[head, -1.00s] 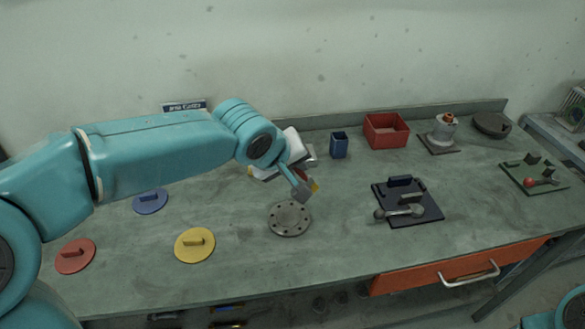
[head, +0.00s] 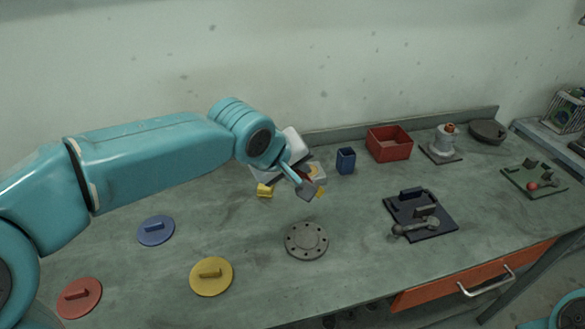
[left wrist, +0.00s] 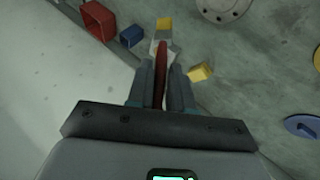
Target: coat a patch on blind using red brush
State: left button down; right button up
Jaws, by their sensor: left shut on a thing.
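The blind is a round grey disc with bolt holes (head: 306,241), lying flat on the bench in the head view; part of it shows at the top of the left wrist view (left wrist: 222,5). My left gripper (head: 306,187) is above the bench, behind the blind in the picture and apart from it. In the left wrist view, my left gripper (left wrist: 161,85) is shut on the red handle of the brush (left wrist: 161,65). A pale part and a yellow end show beyond the handle. In the head view the brush is mostly hidden by the gripper. My right gripper is out of view.
A yellow block (head: 265,190) and a blue cup (head: 345,161) stand near the gripper. A red box (head: 389,144) is behind. Yellow (head: 211,276), blue (head: 156,230) and red (head: 79,298) discs lie left. A dark plate with a lever (head: 420,214) lies right.

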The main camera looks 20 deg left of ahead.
pick_arm(q)
jog(key=shift+d, duration=0.1)
jog(key=shift+d+f, duration=0.15)
jog(key=shift+f, duration=0.2)
notch_tip(320, 180, down, 4)
jog(key=b, duration=0.3)
jog(key=shift+f+b, duration=0.2)
jog(key=shift+b, duration=0.1)
jog(key=shift+r, duration=0.1)
